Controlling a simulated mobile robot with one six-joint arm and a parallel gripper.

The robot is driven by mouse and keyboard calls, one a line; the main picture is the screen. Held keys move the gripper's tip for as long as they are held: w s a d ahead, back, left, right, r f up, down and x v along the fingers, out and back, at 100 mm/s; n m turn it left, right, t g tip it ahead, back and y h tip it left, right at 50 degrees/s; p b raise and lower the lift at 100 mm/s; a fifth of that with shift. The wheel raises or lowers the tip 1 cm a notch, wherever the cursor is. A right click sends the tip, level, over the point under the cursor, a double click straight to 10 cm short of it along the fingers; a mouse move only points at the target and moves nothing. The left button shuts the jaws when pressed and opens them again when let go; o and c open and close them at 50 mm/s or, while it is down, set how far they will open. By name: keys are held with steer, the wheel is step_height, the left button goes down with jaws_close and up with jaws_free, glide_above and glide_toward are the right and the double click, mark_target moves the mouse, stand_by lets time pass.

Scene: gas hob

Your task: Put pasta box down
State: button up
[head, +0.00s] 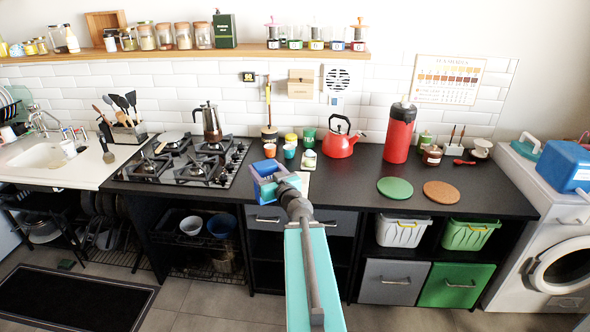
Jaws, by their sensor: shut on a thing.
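A blue and purple box (264,170), which I take to be the pasta box, is at the end of my arm over the front part of the black counter (350,205). My gripper (283,183) is shut on it, reaching in from the front. The fingers are small and partly hidden by the wrist and the box. I cannot tell whether the box's underside touches the counter.
The gas hob (186,160) with a moka pot (211,121) is to the left. Small cups (290,151) and a red kettle (340,142) stand behind the box. Green (395,188) and brown (440,192) round mats lie right. Counter between box and green mat is clear.

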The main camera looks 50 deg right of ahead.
steer(key=w+a+n+y, duration=0.2)
steer(key=a+n+y, duration=0.15)
steer(key=a, duration=0.45)
steer(key=w+a+f+n+y, duration=0.1)
steer(key=w+a+n+y, duration=0.2)
steer(key=a, duration=0.5)
steer(key=w+a+n+y, duration=0.1)
steer(key=w+a+y, duration=0.1)
steer(key=a+y, duration=0.45)
steer(key=s+a+f+n+g+y, duration=0.2)
steer(key=a+f+n+g+y, duration=0.1)
steer(key=a, duration=0.8)
steer(key=s+a+f+n+g+y, duration=0.2)
steer(key=a+n+g+y, duration=0.1)
steer(key=a, duration=0.9)
steer(key=shift+f+n+g+y, duration=0.35)
steer(key=shift+n+y, duration=0.3)
steer(key=shift+y, duration=0.35)
steer(key=shift+s, duration=0.2)
